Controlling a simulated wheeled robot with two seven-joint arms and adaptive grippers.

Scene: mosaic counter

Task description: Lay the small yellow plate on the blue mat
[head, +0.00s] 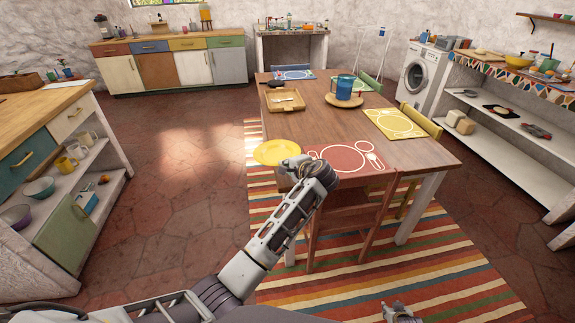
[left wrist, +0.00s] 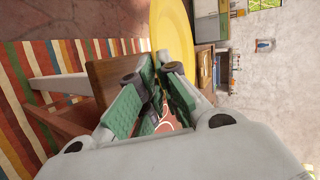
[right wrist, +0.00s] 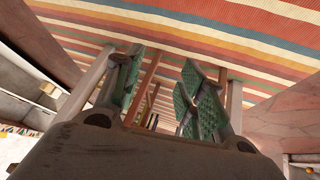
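The small yellow plate (head: 272,152) is at the table's near left corner, partly out past the edge, and fills the top of the left wrist view (left wrist: 172,30). My left gripper (head: 293,165) is at its near rim; in the left wrist view its green-padded fingers (left wrist: 157,78) close together on the rim. The exact contact is partly hidden by the fingers. The blue mat (head: 285,76) lies at the far end of the table. My right gripper (head: 400,314) is low at the bottom of the head view; its fingers (right wrist: 160,88) are apart with nothing between them.
On the wooden table (head: 320,125) are a red mat (head: 325,153), a yellow mat (head: 385,126), a wooden tray (head: 272,106) and a blue mug (head: 345,88) on a round plate. A wooden chair (head: 345,210) stands at the near side. Table surface between the tray and red mat is bare.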

